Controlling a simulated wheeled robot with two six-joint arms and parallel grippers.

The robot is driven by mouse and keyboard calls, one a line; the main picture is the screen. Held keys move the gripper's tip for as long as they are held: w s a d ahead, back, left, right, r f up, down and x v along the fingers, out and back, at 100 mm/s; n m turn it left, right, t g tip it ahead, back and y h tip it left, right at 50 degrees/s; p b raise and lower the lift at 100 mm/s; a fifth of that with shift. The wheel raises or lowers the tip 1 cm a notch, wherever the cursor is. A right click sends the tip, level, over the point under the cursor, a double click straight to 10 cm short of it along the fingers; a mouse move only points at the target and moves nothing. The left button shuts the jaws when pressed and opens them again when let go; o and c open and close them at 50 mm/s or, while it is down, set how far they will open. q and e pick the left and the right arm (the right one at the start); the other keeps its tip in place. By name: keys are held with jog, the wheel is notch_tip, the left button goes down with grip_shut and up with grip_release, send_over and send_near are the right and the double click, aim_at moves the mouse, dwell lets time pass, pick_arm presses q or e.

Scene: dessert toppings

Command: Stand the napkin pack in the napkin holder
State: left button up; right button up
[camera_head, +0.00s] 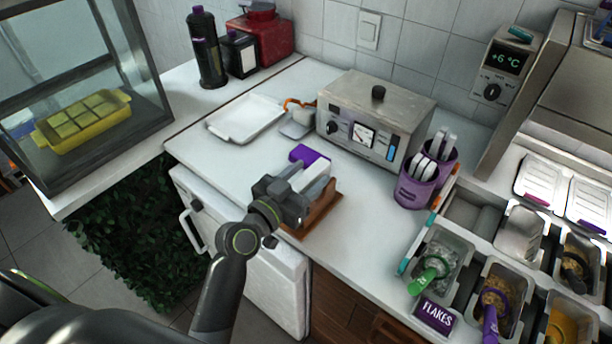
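The napkin pack (310,158), purple and white, is at the middle of the white counter. My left gripper (294,190) reaches it from the lower left and appears shut on it, covering its near side. The brown wooden napkin holder (326,207) is on the counter near its front edge, just below and right of the gripper. The gripper and pack hide much of the holder. I cannot tell whether the pack is inside the holder or just above it. My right gripper is not in view.
A metal appliance (368,125) with a dial stands behind, beside a purple cup (415,188) of utensils. A white tray (246,119) lies at the back left. Topping bins with scoops and a FLAKES sign (434,315) are at the right. Counter left of the holder is clear.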

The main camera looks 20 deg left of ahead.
pick_arm(q)
jog(key=b+v, duration=0.4)
jog(key=v, duration=1.3)
jog(key=shift+s, duration=0.2)
jog(key=shift+a, duration=0.15)
